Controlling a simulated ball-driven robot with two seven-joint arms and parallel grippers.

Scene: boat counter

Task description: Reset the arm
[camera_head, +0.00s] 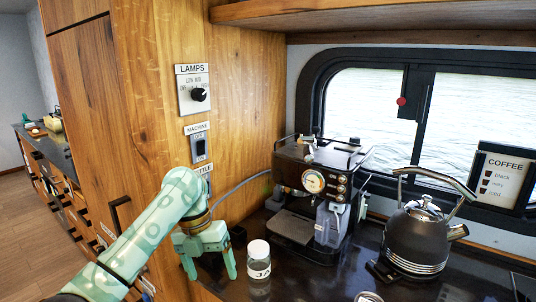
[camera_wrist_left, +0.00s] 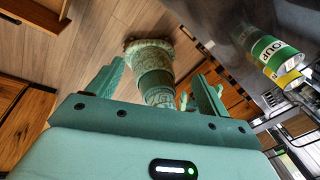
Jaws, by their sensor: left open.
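My left arm comes in from the lower left in the camera_head view. Its pale green left gripper (camera_head: 209,268) points down with its two fingers apart and nothing between them. In the left wrist view the two fingers of the left gripper (camera_wrist_left: 155,88) are spread, with wooden floor and green parts of my own body beyond. I cannot make out my right gripper.
A coffee machine (camera_head: 318,190) and a dark kettle (camera_head: 416,240) stand on the dark counter, right of the jar. The wooden panel carries a lamps switch (camera_head: 194,90) and a machine switch (camera_head: 199,148). A green-labelled container (camera_wrist_left: 272,52) shows in the left wrist view.

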